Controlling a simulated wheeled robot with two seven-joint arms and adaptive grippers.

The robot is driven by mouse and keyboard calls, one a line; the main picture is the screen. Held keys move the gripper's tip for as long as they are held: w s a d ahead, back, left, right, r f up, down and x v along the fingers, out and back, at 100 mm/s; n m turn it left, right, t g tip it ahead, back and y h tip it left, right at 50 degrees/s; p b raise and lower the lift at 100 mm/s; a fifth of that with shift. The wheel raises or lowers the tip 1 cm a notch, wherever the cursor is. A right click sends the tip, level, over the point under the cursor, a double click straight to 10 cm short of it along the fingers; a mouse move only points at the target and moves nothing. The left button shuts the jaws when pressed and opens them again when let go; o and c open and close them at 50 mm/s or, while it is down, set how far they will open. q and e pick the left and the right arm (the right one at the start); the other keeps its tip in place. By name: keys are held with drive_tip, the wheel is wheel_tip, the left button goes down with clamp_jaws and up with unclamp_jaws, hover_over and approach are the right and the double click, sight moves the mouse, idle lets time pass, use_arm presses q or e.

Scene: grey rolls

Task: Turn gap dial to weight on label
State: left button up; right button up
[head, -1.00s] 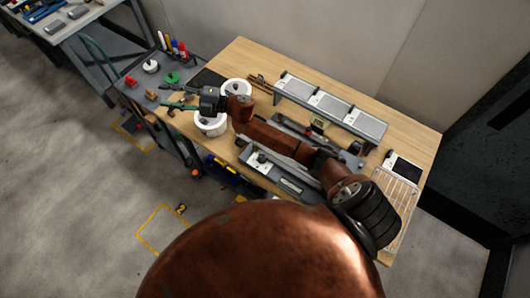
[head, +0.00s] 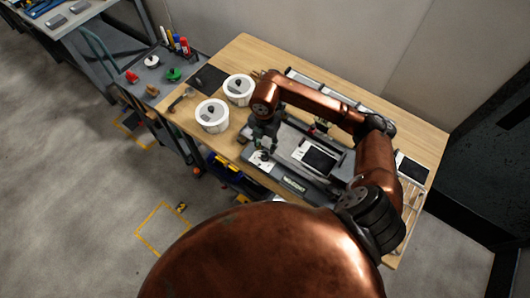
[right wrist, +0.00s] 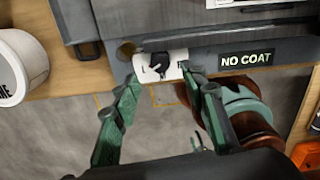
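The gap dial (right wrist: 158,65) is a black knob on a white plate with letters at its sides, on the front of the grey machine (right wrist: 215,50). In the head view the machine (head: 292,186) lies along the table's near edge. My right gripper (right wrist: 160,80) is open, its green fingers at the plate's two sides, with the knob between and slightly beyond the tips; contact cannot be told. It also shows in the head view (head: 262,146), above the machine's left end. A black "NO COAT" label (right wrist: 247,57) is right of the dial. My left gripper is out of view.
Two white pots (head: 212,115) stand left of the machine on the wooden table (head: 425,125). A grey side cart (head: 150,80) holds coloured items. A dark-screened tablet (head: 411,168) and a wire rack (head: 405,215) are at the right. A white and black panel (head: 318,157) lies on the machine.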

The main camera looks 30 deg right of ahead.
sight(265, 154)
wheel_tip(265, 154, down, 7)
drive_tip(key=shift+r, duration=0.2)
drive_tip(key=shift+c, duration=0.5)
clamp_jaws()
